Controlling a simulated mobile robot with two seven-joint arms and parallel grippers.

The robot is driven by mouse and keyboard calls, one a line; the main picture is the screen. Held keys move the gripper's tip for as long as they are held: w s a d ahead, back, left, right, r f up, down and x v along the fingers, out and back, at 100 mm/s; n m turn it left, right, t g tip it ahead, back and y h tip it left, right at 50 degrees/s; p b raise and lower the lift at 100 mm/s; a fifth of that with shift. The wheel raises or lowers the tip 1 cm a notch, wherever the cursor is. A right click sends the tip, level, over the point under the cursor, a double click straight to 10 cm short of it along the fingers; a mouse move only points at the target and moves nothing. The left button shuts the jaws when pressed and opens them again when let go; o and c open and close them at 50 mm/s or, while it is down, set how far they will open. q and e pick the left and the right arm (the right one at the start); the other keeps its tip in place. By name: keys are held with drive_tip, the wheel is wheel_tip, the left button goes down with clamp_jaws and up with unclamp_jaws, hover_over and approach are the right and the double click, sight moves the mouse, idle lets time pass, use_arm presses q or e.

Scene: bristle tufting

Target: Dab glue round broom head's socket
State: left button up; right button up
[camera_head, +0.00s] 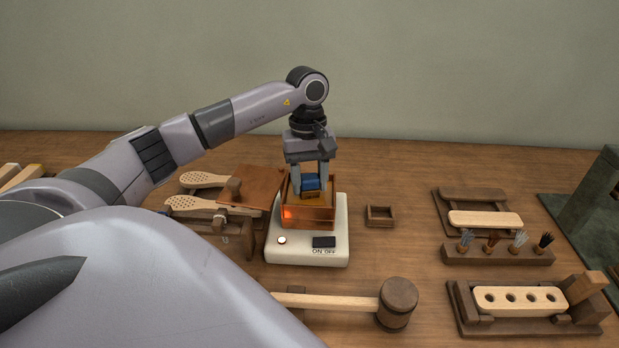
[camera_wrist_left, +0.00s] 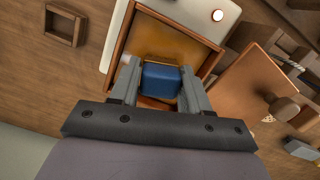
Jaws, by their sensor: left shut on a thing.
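My left gripper (camera_head: 311,180) points down over the copper glue pot (camera_head: 308,217), its fingers shut on a small blue block-like handle (camera_head: 311,183). The handle also shows between the fingers in the left wrist view (camera_wrist_left: 161,80). Its lower end is inside the pot, where amber glue (camera_wrist_left: 165,35) shows. The pot stands on a white heater base (camera_head: 307,253) with an ON/OFF switch. I cannot pick out a broom head with a socket for certain. A pale block with several holes (camera_head: 520,299) lies in a wooden fixture at the lower right. My right gripper is not in view.
A copper-brown lid (camera_head: 250,187) with a knob lies left of the pot, near perforated paddles (camera_head: 205,203). A mallet (camera_head: 397,303) lies in front. A small wooden box (camera_head: 380,216) and a rack of tufts (camera_head: 497,255) stand right. The table between them is clear.

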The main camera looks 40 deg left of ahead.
sight(310, 176)
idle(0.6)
use_arm(q)
drive_tip(key=shift+r+p, duration=2.45)
drive_tip(key=shift+r, duration=1)
